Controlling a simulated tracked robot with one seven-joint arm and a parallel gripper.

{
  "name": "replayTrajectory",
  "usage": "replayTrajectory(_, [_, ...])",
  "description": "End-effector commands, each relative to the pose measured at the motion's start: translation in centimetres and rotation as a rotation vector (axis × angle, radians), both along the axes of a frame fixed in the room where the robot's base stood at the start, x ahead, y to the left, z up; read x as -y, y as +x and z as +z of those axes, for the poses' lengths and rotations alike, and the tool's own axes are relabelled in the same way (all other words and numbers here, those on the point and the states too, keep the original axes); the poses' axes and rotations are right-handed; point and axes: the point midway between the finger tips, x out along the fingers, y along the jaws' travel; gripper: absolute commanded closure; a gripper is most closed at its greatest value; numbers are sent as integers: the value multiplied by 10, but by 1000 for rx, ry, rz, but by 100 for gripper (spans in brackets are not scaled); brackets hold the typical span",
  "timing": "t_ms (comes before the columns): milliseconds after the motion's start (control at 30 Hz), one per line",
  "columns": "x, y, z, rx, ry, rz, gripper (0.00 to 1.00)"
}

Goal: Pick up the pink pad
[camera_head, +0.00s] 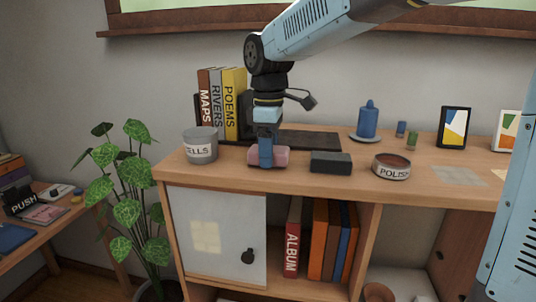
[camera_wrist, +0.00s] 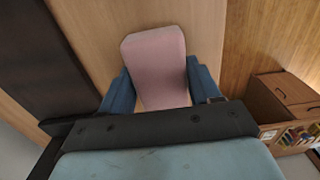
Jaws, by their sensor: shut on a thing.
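The pink pad (camera_head: 282,156) is at the front edge of the wooden cabinet top, between the jaws of my gripper (camera_head: 266,158). In the wrist view the pink pad (camera_wrist: 156,62) is a rounded block. The blue fingers of my gripper (camera_wrist: 158,92) stand on either side of it, shut on it. The fingers hide part of the pad in the head view. The pad looks at or very near the wood surface; I cannot tell whether it touches it.
A dark grey block (camera_head: 331,163) and a POLISH tin (camera_head: 391,167) stand to the right. A grey BELLS-like cup (camera_head: 201,146) stands left. Books (camera_head: 222,100) and a dark flat tray (camera_head: 310,140) are behind. A blue candle-like object (camera_head: 367,121) stands farther right.

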Motion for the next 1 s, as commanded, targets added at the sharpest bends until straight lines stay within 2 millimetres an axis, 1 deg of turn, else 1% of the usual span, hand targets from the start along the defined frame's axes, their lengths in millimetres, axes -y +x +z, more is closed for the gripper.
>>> replayTrajectory(167, [-1,0,28,4,2,1,67])
replayTrajectory(267, [10,-14,46,5,2,0,67])
replayTrajectory(467, [30,-44,89,5,2,0,67])
replayTrajectory(700, [58,-81,107,4,1,0,67])
replayTrajectory(900, [73,-103,118,2,2,1,67])
replayTrajectory(1000, [77,-109,121,1,1,1,67])
